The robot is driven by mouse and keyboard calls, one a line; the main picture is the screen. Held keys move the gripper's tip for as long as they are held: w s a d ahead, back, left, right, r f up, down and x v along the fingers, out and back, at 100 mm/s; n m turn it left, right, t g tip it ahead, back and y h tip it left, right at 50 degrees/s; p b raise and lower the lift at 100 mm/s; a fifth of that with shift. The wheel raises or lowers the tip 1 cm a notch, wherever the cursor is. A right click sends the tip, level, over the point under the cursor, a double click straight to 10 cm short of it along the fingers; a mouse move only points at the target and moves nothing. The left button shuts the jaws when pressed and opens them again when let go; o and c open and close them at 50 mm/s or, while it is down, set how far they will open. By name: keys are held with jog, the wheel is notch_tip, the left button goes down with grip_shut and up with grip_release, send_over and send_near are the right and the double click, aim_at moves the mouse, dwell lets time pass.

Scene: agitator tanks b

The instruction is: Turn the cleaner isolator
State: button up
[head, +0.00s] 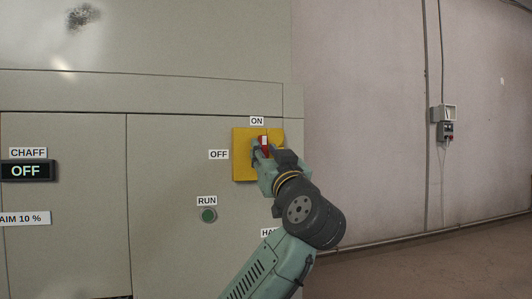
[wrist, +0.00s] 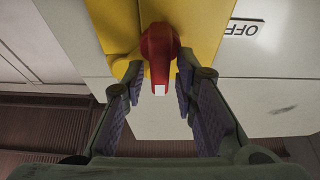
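The cleaner isolator is a yellow plate (head: 242,143) with a red handle (head: 264,141) on a grey cabinet. The handle stands upright, its white-marked end pointing to the ON label (head: 257,121); the OFF label (head: 219,154) is to the left. My gripper (head: 262,150) is at the plate and hides part of it. In the wrist view the red handle (wrist: 159,42) lies between the two fingers of my gripper (wrist: 160,85). The fingers are apart, one on each side, with a small gap visible at each side of the handle's end.
A green RUN button (head: 209,215) is below the isolator, and a CHAFF display (head: 27,171) reading OFF is at the left. A label below is partly hidden by my arm. A grey wall box (head: 444,113) hangs at the right. The floor at the right is clear.

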grip_shut()
jog(key=shift+f+n+b, duration=0.15)
jog(key=shift+n+b, duration=0.15)
jog(key=shift+b, duration=0.05)
jog(key=shift+d+f+n+y+b, duration=0.1)
jog(key=shift+n+y+b, duration=0.45)
jog(key=shift+n, duration=0.15)
jog(key=shift+n+g+y+b, duration=0.4)
jog(key=shift+n+b, duration=0.2)
jog(key=shift+n, duration=0.5)
jog(key=n+g+y, duration=0.1)
jog(key=n, duration=0.2)
jog(key=n+g+y, duration=0.1)
jog(key=n, duration=0.2)
jog(key=shift+y, duration=0.25)
jog(key=shift+s+a+n+g+p, duration=0.15)
jog(key=shift+n+g+p, duration=0.7)
jog(key=shift+n, duration=1.2)
jog(key=shift+w+a+n+g+p, duration=0.1)
jog(key=shift+n+g+p, duration=0.65)
jog(key=shift+n, duration=1.25)
jog(key=shift+s+a+n+g+p, duration=0.15)
jog(key=shift+n+g+p, duration=0.7)
jog(key=shift+n, duration=1.2)
jog(key=shift+w+f, duration=0.1)
